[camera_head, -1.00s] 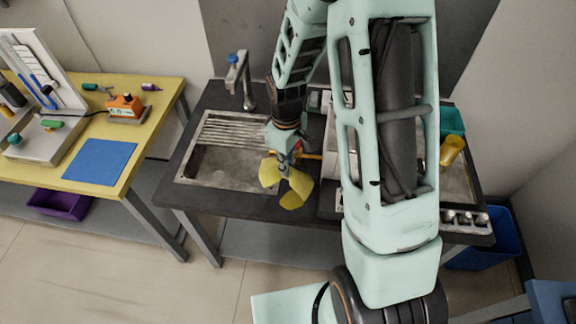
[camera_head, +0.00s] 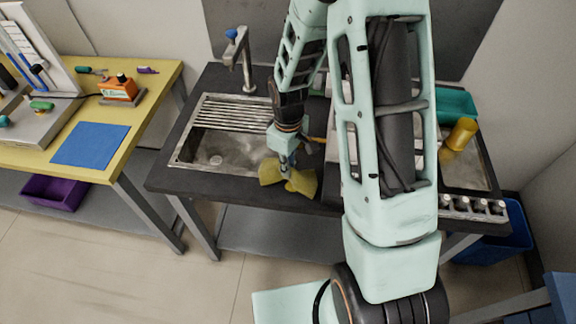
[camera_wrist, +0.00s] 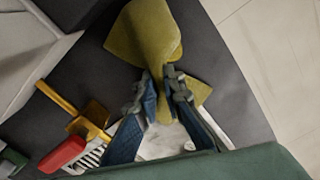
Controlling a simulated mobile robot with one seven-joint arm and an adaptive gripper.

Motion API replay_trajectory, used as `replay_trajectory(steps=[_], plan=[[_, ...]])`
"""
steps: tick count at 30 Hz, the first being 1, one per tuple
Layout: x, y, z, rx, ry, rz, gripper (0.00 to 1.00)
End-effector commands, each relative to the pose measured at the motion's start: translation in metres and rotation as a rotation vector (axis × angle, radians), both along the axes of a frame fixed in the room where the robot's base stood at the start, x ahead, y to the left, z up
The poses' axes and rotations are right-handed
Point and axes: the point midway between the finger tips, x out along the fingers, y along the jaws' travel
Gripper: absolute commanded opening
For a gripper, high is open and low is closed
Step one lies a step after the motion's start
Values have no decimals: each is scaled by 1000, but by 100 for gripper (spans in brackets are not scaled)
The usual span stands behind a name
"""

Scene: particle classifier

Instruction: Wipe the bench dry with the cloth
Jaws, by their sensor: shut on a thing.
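My gripper (camera_head: 286,169) is shut on the yellow cloth (camera_head: 302,184), which is crumpled and fans out on both sides of the fingers. In the wrist view the fingertips (camera_wrist: 162,74) pinch the cloth (camera_wrist: 143,34) near its middle. The cloth is at the front strip of the dark bench (camera_head: 225,182), just in front of the sink. I cannot tell how much of it touches the bench. My arm hides the middle of the bench. No wet patch can be made out for certain.
The sink (camera_head: 190,155) with a ribbed rack and a tap (camera_head: 245,62) lies behind and left of the cloth. A yellow and red tool (camera_wrist: 66,153) lies close by. A yellow cup (camera_head: 461,134) and teal tub (camera_head: 456,103) stand right. A yellow table (camera_head: 130,165) is at left.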

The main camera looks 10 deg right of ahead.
Motion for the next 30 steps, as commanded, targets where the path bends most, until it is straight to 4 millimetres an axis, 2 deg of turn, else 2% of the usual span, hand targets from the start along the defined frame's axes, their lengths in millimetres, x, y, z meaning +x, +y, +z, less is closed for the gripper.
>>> replay_trajectory(steps=[2, 3, 16, 30], plan=[[0, 0, 1, 0, 0, 0, 0], [0, 0, 1, 0, 0, 0, 12], [0, 0, 1, 0, 0, 0, 58], [0, 0, -7, -1, 1, 0, 58]])
